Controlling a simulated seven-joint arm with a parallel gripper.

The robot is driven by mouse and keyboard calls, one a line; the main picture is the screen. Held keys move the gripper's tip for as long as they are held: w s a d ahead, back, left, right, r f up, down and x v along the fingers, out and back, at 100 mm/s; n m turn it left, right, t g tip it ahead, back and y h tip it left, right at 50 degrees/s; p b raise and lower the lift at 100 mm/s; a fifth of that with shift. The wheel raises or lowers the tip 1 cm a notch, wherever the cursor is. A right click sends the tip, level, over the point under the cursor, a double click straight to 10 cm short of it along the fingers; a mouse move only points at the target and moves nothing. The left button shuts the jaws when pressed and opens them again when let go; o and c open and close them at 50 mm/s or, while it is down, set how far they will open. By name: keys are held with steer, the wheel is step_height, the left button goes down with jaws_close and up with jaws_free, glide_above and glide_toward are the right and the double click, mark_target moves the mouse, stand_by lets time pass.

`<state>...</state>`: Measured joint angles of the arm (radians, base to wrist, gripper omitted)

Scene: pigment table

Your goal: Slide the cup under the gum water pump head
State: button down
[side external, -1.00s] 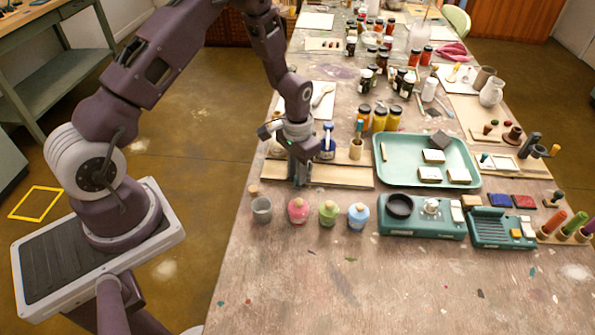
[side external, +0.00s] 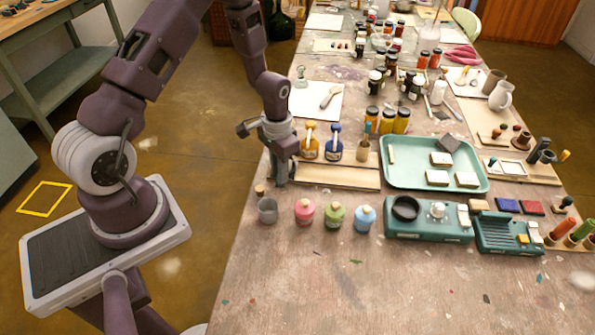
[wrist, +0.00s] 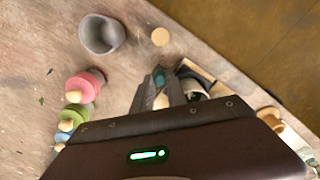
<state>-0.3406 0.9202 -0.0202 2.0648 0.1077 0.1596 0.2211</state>
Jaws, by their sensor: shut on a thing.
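The grey cup (side external: 267,211) stands upright at the table's near left edge, in front of my gripper; the wrist view shows its open mouth (wrist: 101,35) at the upper left. My gripper (side external: 281,181) is low at the left end of a wooden board, behind the cup and apart from it. In the wrist view its fingers (wrist: 162,75) are close together on a small thing that I cannot identify. An amber pump bottle (side external: 309,147) and a blue pump bottle (side external: 335,149) stand right of my gripper; I cannot tell which holds gum water.
Pink (side external: 305,213), green (side external: 335,216) and light blue (side external: 365,219) bottles stand in a row right of the cup. A cork disc (side external: 259,190) lies behind the cup. The wooden board (side external: 340,176) lies below the pump bottles.

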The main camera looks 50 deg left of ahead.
steer(key=shift+s+a, duration=0.4)
steer(key=shift+a, duration=0.05)
steer(key=c, duration=1.3)
jaws_free()
steer(key=shift+c, duration=0.2)
steer(key=shift+r, duration=0.2)
step_height(320, 180, up, 7)
steer(key=shift+f, duration=0.15)
